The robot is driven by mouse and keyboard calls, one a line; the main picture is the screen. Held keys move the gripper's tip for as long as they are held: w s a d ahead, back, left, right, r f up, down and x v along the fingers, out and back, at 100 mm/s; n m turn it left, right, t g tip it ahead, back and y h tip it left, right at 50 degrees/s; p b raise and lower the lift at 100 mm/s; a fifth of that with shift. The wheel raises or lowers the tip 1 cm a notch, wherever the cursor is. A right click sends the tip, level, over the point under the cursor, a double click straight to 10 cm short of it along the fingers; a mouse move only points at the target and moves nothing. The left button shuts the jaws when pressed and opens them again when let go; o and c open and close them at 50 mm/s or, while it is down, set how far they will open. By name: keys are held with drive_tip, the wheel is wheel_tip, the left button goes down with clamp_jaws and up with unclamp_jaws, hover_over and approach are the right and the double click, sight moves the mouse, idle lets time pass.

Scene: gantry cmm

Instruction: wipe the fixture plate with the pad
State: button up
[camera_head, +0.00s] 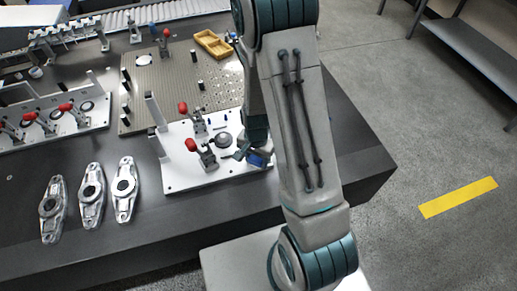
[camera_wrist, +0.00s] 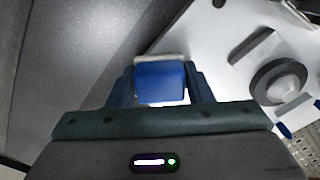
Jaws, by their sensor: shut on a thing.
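The white fixture plate (camera_head: 185,180) lies on the dark table and carries red-handled clamps (camera_head: 205,154) and a round grey locator. It also shows at the upper right of the wrist view (camera_wrist: 205,42). My gripper (camera_head: 250,154) is at the right part of the plate, partly hidden by my arm. It is shut on a blue pad (camera_head: 257,160) with a pale underside. In the wrist view the pad (camera_wrist: 160,83) sits between the fingers, by the plate's edge. I cannot tell whether the pad touches the plate.
Three metal castings (camera_head: 91,196) lie left of the plate. A perforated grey plate (camera_head: 170,85) with posts and a yellow tray (camera_head: 213,43) lie behind it. Another clamp fixture (camera_head: 50,122) is at the far left. The front table strip is bare.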

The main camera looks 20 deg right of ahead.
drive_tip(key=r+p, duration=0.2)
drive_tip(key=r, duration=0.1)
drive_tip(key=shift+s+r, duration=0.2)
drive_tip(key=shift+r+p, duration=1.75)
drive_tip(key=shift+r, duration=0.75)
